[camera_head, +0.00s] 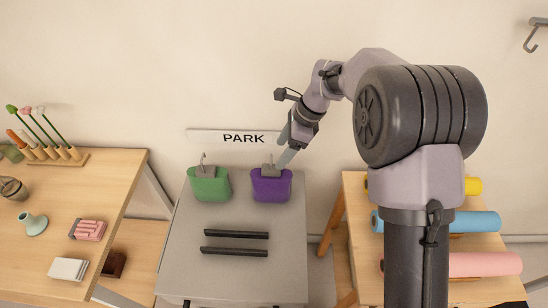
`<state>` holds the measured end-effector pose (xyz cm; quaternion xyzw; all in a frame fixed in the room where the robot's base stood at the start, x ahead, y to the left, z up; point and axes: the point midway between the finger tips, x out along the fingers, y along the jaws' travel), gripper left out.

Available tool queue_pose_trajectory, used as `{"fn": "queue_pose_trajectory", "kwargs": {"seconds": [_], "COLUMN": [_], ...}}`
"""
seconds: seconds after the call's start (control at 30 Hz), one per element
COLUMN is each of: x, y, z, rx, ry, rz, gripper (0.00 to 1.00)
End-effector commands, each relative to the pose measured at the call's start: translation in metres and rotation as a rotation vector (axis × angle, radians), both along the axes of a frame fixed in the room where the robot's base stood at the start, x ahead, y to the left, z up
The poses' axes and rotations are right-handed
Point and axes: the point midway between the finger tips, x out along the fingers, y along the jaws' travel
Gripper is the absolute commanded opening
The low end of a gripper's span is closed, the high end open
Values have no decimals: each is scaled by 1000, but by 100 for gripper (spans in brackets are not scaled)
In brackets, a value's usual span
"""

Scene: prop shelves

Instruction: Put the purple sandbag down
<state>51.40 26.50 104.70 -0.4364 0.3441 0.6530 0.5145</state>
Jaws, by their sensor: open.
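The purple sandbag (271,187) stands upright on the right back part of the grey table (225,275), below the PARK sign. A grey handle piece shows at its top. My gripper (284,160) is open, just above and to the right of the top of the purple sandbag. Its fingers point down and left towards the handle. I cannot tell whether a finger touches the handle.
A green sandbag (209,187) stands to the left on the same table. Two black bars (235,243) lie in front. The PARK sign (235,137) is on the wall behind. Wooden tables with goods flank both sides; coloured rolls (470,264) lie at right.

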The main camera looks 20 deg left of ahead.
Motion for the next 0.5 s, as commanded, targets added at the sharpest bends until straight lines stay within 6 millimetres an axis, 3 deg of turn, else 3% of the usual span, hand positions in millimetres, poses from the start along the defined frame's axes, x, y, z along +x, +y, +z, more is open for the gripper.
{"fn": "queue_pose_trajectory", "kwargs": {"seconds": [0.1,0.27,0.33,0.43,0.5], "x": [2,2,0,-16,-43], "y": [-6,-8,-15,-48,-84], "z": [16,20,31,81,126], "rx": [1,0,1,-3,-22], "ry": [0,-1,-26,-142,-266], "rz": [-1,1,18,102,204], "gripper": [68,68,68,68,68]}}
